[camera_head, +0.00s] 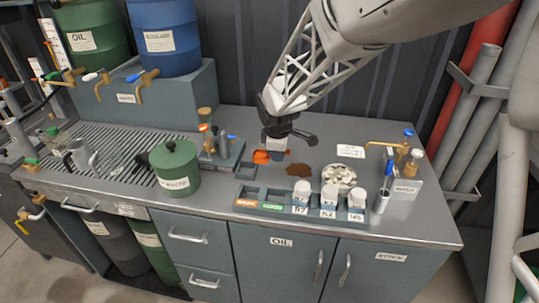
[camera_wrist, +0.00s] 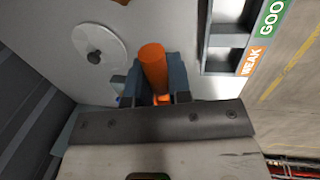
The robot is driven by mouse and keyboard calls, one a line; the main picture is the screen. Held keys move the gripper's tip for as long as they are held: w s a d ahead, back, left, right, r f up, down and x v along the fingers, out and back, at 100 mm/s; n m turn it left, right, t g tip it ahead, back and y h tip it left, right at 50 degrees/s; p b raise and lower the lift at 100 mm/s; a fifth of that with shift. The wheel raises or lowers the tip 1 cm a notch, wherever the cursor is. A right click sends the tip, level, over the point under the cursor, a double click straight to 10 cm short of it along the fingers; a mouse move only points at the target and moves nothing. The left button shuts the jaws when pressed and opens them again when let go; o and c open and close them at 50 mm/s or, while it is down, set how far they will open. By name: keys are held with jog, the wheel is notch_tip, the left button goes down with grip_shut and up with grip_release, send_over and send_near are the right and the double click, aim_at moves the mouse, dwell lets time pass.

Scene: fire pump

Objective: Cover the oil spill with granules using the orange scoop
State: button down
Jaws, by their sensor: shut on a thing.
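My gripper (camera_head: 275,147) is shut on the orange scoop (camera_head: 262,156), just above the bench behind the front tray. In the wrist view the scoop's round orange handle (camera_wrist: 153,65) stands between the fingers (camera_wrist: 155,92). The scoop's bowl is mostly hidden there, and I cannot tell what it holds. A brown, irregular patch (camera_head: 299,170), apparently the oil spill, lies on the bench to the right of the scoop and a little nearer the front. No granules can be made out on it. A round dish (camera_head: 339,190) with pale lumps stands right of the patch.
A tray (camera_head: 275,210) with "WEAK" and "GOOD" labels and white-capped bottles (camera_head: 329,196) lines the front. A green "WASTE" can (camera_head: 174,168) and a tool block (camera_head: 221,155) stand left. A white card (camera_head: 350,151) lies behind the dish.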

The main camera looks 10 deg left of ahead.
jog(key=s+d+r+m+g+h, duration=0.1)
jog(key=d+m, duration=0.7)
jog(key=d, duration=1.5)
jog(key=shift+d+r+m, duration=0.35)
jog(key=shift+m, duration=0.05)
jog(key=shift+f, duration=0.2)
jog(key=shift+f, duration=2.8)
jog(key=shift+f, duration=0.6)
notch_tip(320, 180, up, 7)
dwell(1.2)
jog(key=shift+r, duration=0.1)
